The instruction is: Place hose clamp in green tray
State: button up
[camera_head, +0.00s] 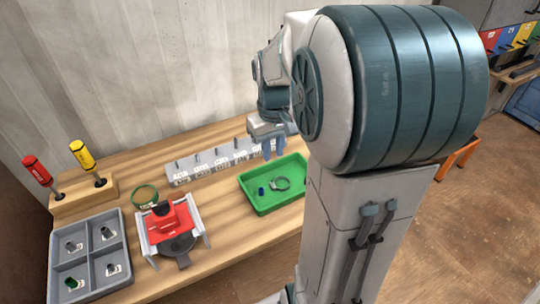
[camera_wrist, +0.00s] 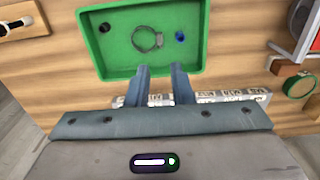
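The green tray (camera_head: 257,207) sits on the wooden bench, and it also shows in the wrist view (camera_wrist: 196,68). A thin metal hose clamp (camera_head: 281,184) lies inside on the tray floor; the wrist view shows the same ring (camera_wrist: 147,40). My gripper (camera_head: 273,152) is above the back part of the tray. Its two fingers (camera_wrist: 161,72) are apart with nothing between them in the wrist view. The clamp lies beyond the fingertips, apart from them.
A blue piece (camera_head: 261,191) is also in the tray. A green ring (camera_head: 146,195) lies on the bench near a red fixture (camera_head: 172,220). A grey sectioned tray (camera_head: 87,252) and a screwdriver block (camera_head: 83,195) stand left. A labelled rack (camera_head: 208,166) runs behind.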

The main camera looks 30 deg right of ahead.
jog(key=s+a+r+t, duration=0.1)
jog(key=s+a+t, duration=0.2)
jog(key=s+a, duration=0.6)
jog(key=s, duration=0.3)
jog(key=shift+s+a+r, duration=0.15)
jog(key=shift+a+r, duration=0.1)
